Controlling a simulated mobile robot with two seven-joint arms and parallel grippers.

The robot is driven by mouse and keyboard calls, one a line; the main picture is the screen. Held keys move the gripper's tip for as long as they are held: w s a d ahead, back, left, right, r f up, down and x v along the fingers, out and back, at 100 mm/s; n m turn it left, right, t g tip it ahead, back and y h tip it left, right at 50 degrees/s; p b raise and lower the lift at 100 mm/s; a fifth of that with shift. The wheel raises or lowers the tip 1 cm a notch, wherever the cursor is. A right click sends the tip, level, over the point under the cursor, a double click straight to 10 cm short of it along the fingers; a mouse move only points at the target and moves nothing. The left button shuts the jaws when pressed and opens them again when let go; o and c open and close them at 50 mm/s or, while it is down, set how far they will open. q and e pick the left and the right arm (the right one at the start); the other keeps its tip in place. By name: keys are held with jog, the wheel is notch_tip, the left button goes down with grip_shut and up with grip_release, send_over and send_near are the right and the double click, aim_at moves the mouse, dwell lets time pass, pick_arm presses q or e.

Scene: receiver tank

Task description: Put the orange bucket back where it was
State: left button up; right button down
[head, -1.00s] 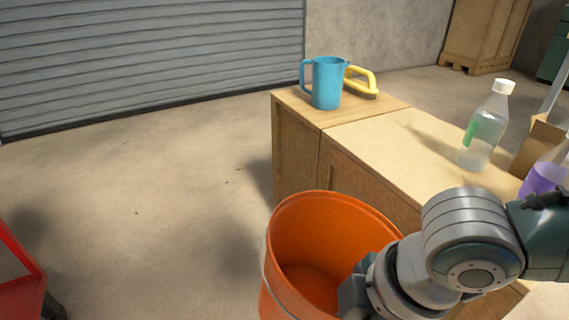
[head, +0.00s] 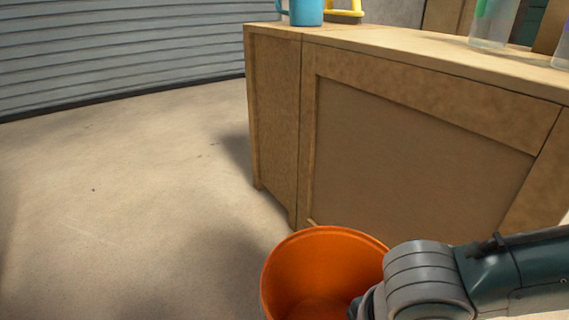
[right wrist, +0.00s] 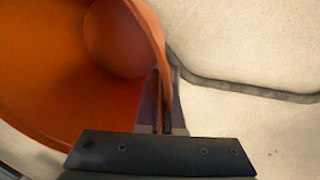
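The orange bucket (head: 325,262) is at the bottom of the head view, open side up, in front of the wooden cabinet. Its inside looks empty where I can see it; its base is cut off by the frame. My right arm reaches it from the right. In the right wrist view the fingers of my right gripper (right wrist: 164,105) stand either side of the bucket's wall (right wrist: 60,70) and pinch it at the rim. My left gripper is in neither view.
The wooden cabinet (head: 410,145) stands just beyond the bucket. A blue jug (head: 306,10), a yellow-handled object (head: 345,15) and bottles are on its top. Open concrete floor (head: 120,210) lies to the left, up to a grey shutter (head: 110,45). A dark line (right wrist: 245,88) crosses the pale floor.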

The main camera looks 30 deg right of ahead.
pick_arm(q)
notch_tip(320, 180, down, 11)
jog(key=b, duration=0.8)
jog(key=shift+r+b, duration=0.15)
jog(key=shift+b, duration=0.2)
pick_arm(e)
notch_tip(320, 180, down, 12)
jog(key=shift+f, duration=0.25)
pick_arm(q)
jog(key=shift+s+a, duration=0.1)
pick_arm(e)
jog(key=c, duration=1)
grip_release()
jog(key=shift+c, duration=0.2)
notch_tip(320, 180, up, 12)
jog(key=s+p, duration=0.2)
jog(key=p, duration=0.8)
jog(key=s+a+r+m+t+y, duration=0.1)
jog(key=a+r+m+y, duration=0.2)
jog(key=a+r, duration=0.55)
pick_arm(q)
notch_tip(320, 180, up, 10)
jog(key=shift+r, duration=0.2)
pick_arm(e)
jog(key=s+d+r+m+t+h, duration=0.1)
jog(key=s+d+r+m, duration=0.3)
jog(key=d+m, duration=0.4)
jog(key=shift+r+m+h, duration=0.75)
jog(key=shift+m+h, duration=0.15)
jog(key=shift+m, duration=0.3)
